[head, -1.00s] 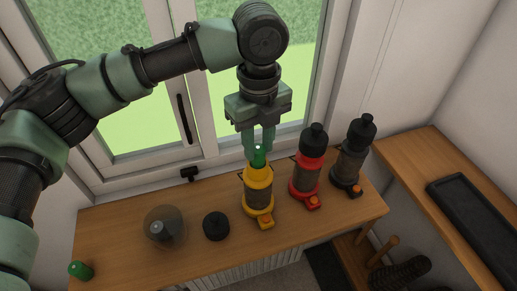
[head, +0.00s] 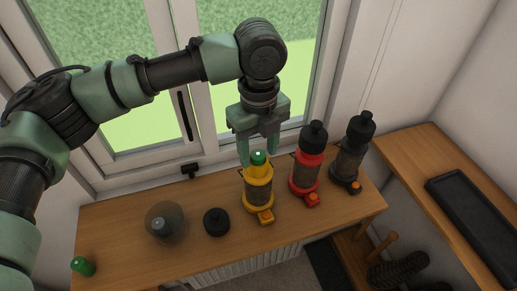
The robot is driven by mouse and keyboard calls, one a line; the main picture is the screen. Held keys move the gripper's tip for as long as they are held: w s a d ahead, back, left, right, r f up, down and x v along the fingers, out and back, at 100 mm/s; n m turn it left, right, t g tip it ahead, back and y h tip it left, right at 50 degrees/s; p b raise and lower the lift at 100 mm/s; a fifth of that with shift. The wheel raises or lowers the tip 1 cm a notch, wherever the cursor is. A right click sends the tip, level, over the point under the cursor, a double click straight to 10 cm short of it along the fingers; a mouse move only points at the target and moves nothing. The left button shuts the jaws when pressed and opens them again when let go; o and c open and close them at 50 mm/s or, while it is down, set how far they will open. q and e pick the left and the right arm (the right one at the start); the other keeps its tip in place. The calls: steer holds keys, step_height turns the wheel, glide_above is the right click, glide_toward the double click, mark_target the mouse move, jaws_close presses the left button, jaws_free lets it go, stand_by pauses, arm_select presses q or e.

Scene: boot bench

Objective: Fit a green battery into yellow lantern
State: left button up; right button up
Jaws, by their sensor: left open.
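The yellow lantern (head: 258,190) stands upright on the wooden bench, with no cap on it. A green battery (head: 258,157) stands upright at its open top, its upper end showing above the yellow neck; its lower part is hidden inside. My left gripper (head: 259,160) is open, its two fingers on either side of the battery top with a gap to it. A second green battery (head: 83,266) lies at the bench's left end. My right gripper is not in view.
A black cap (head: 216,222) and a clear dome-like item (head: 165,222) lie left of the yellow lantern. A red lantern (head: 306,168) and a black lantern (head: 350,160), both capped, stand close on its right. The window is behind.

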mark_target(259, 154)
arm_select(q)
step_height(259, 154, up, 12)
steer(key=b, duration=0.3)
